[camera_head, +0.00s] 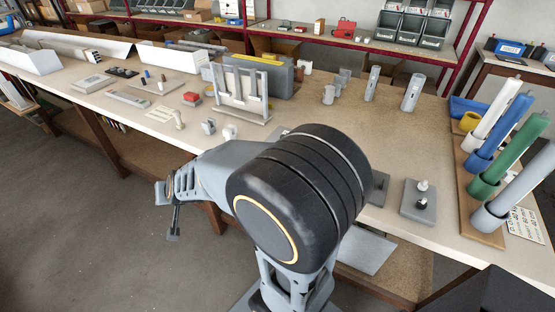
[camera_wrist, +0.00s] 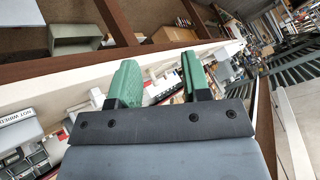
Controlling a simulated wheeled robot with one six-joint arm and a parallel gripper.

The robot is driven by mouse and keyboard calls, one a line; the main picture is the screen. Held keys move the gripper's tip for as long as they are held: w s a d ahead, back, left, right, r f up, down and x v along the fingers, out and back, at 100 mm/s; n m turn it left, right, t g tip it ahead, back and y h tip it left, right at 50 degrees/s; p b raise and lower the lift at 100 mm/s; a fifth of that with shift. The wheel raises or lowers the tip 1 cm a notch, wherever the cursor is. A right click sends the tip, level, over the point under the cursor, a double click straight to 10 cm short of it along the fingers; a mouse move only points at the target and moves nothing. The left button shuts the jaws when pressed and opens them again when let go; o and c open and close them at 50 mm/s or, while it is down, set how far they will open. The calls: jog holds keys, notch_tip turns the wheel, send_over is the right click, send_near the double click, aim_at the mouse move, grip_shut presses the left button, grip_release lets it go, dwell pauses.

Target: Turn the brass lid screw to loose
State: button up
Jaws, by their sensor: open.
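I cannot make out the brass lid screw in either view; it is too small to tell or hidden. In the wrist view my gripper (camera_wrist: 160,82) is open, with two green fingers apart and nothing held between them. In the head view my large dark arm joint hides part of the bench front. My gripper end hangs left of it, beyond the bench's front edge and apart from the bench objects. The wrist view is tilted, with the bench and its small objects seen beyond the fingers.
Several coloured tubes, including a blue one (camera_head: 505,125), stand in a rack at right.

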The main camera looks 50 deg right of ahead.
jog(key=w+d+f+m+h+p, duration=0.2)
jog(key=w+d+f+m+h, duration=0.15)
jog(key=d+m+h, duration=0.6)
jog(key=s+d+f+m+g+h+p, duration=0.2)
jog(key=s+d+m+g+h+p, duration=0.15)
jog(key=s+d+g+h, duration=0.75)
jog(key=d, duration=0.3)
jog(key=s+d+t+y+p, duration=0.1)
jog(key=d, duration=0.3)
jog(key=s+d+y, duration=0.1)
jog(key=d, duration=0.3)
jog(key=shift+d+f+p, duration=0.1)
jog(key=shift+d+p, duration=0.1)
jog(key=shift+p, duration=0.2)
grip_shut()
